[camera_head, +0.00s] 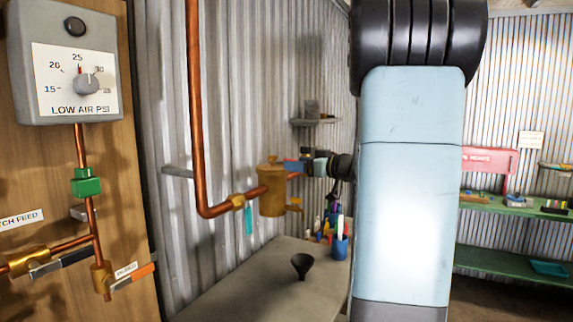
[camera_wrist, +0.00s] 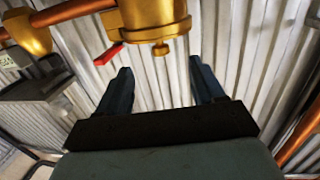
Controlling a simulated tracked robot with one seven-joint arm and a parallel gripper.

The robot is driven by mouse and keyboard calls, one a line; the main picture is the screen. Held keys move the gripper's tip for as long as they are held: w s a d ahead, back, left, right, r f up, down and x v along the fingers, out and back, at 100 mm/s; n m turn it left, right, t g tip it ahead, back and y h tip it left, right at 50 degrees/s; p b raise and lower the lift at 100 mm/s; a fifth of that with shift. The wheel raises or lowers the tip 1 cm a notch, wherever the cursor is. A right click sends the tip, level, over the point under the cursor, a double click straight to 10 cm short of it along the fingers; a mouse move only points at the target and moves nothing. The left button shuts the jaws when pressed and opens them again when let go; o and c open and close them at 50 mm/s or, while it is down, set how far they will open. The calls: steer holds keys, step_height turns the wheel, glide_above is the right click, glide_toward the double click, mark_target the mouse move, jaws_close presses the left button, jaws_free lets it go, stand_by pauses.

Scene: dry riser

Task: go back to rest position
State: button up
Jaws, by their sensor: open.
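My gripper (camera_head: 296,166) is at the end of my arm, close to a brass canister (camera_head: 271,195) on the copper pipe by the corrugated wall. In the wrist view my gripper (camera_wrist: 160,68) has its two dark blue fingers spread apart with nothing between them. The lower part of the brass canister (camera_wrist: 155,18) shows beyond the fingertips, with a small plug under it. A red lever (camera_wrist: 108,54) is just beyond the left finger. My pale blue arm hides part of the head view.
A grey bench (camera_head: 255,285) below holds a black funnel (camera_head: 302,265) and a blue cup of tools (camera_head: 339,246). A pressure dial box (camera_head: 75,75) and valves hang on the left board. Green shelves (camera_head: 510,208) stand at the right. A copper pipe (camera_head: 197,110) runs down the wall.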

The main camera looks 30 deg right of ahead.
steer(key=shift+v, duration=1.45)
steer(key=s+a+r+m+h, duration=0.3)
steer(key=a+r+m+h, duration=0.15)
steer(key=h, duration=0.55)
steer(key=s+a+f+g+y, duration=0.1)
steer(key=s+a+f+g, duration=0.2)
steer(key=s, duration=0.5)
steer(key=s+a+f+g, duration=0.3)
steer(key=s+a+f, duration=0.3)
steer(key=s+a, duration=0.2)
steer(key=s+a+f+g+y, duration=0.1)
steer(key=s+a+f+g, duration=0.3)
steer(key=s, duration=0.3)
steer(key=shift+s+a+f+y, duration=0.3)
steer(key=shift+s+a, duration=0.1)
steer(key=shift+a, duration=0.45)
steer(key=shift+m, duration=0.25)
